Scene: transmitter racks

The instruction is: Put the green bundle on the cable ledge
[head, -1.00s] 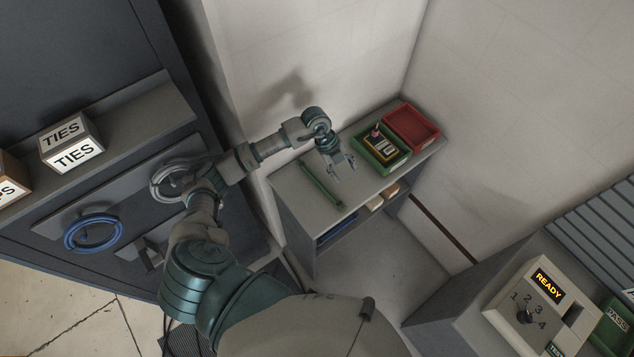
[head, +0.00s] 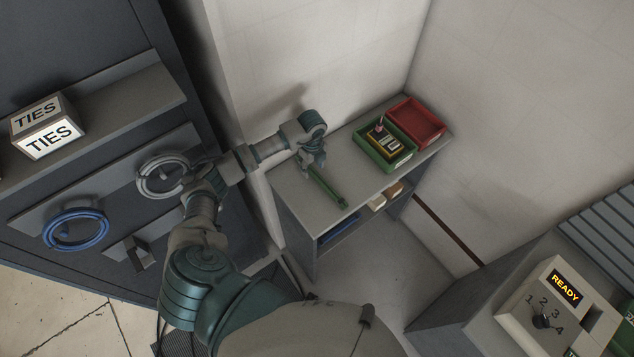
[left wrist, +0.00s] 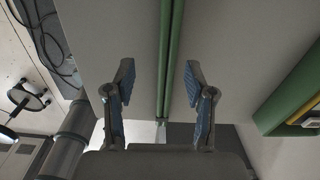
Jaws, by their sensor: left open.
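The green bundle (head: 327,188) is a long thin green rod-like thing lying on the grey shelf top (head: 376,184). It also shows in the left wrist view (left wrist: 171,50), running between my two fingers. My left gripper (head: 309,169) is over the bundle's far end, partly hidden behind its own wrist. In the left wrist view the left gripper (left wrist: 158,85) is open, with one blue-padded finger on each side of the bundle and gaps between. A ledge (head: 128,98) runs along the dark rack at the left; I cannot tell if it is the cable ledge. My right gripper is not in view.
A green tray (head: 370,158) with small items and a red tray (head: 434,132) stand right of the bundle. A TIES box (head: 48,142) sits on the rack's ledge. A blue coil (head: 75,230) and a grey coil (head: 163,175) hang below it. A READY panel (head: 558,305) is at lower right.

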